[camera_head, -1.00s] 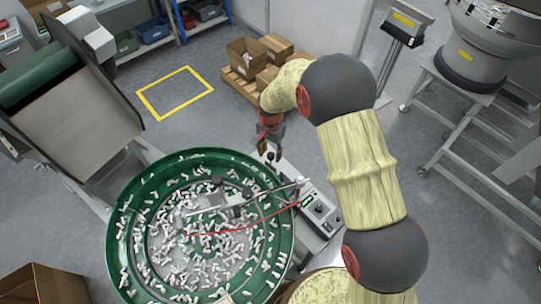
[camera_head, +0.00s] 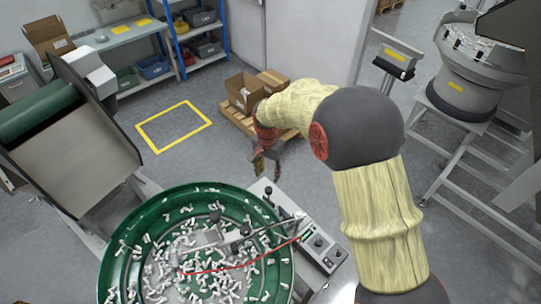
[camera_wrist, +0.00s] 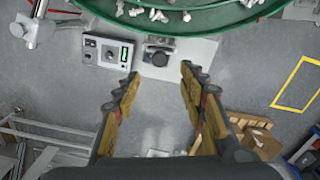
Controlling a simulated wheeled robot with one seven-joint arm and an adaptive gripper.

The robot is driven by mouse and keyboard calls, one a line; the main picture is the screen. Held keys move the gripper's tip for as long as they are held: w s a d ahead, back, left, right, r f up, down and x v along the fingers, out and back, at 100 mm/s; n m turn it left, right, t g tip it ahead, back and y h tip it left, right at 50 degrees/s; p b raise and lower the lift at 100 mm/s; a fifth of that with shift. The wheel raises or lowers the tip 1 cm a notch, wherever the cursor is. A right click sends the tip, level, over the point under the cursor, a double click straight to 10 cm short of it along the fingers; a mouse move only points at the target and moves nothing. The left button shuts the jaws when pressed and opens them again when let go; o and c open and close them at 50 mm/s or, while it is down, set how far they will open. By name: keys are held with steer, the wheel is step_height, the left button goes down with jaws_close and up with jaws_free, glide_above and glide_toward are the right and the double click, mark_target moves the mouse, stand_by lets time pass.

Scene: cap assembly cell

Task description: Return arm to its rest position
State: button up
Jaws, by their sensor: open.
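My arm, in a pale yellow sleeve with dark joints, reaches up the right of the head view and bends over to the left. My gripper (camera_head: 265,172) hangs at its end, pointing down, beyond the green bowl's far right rim. In the wrist view my gripper (camera_wrist: 158,72) shows two yellow and dark fingers spread wide apart with nothing between them. The grey floor and the edge of a light plate show in the gap. The gripper is open and empty.
A green bowl (camera_head: 120,235) with many white parts stands below left of the gripper. A control box (camera_head: 322,246) with knobs sits beside it. Cardboard boxes on a pallet (camera_head: 238,117) lie behind. A yellow floor square (camera_head: 150,139) encloses bare floor.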

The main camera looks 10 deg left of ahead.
steer(key=s+d+r+n+t+b, duration=0.1)
steer(key=s+d+n+t+b, duration=0.4)
steer(key=s+d+b, duration=1.9)
steer(key=s+d, duration=0.3)
steer(key=s, duration=0.1)
steer(key=shift+r+t+b, duration=0.2)
steer(key=shift+t+b, duration=0.1)
steer(key=shift+s, duration=0.1)
steer(key=shift+c, duration=0.7)
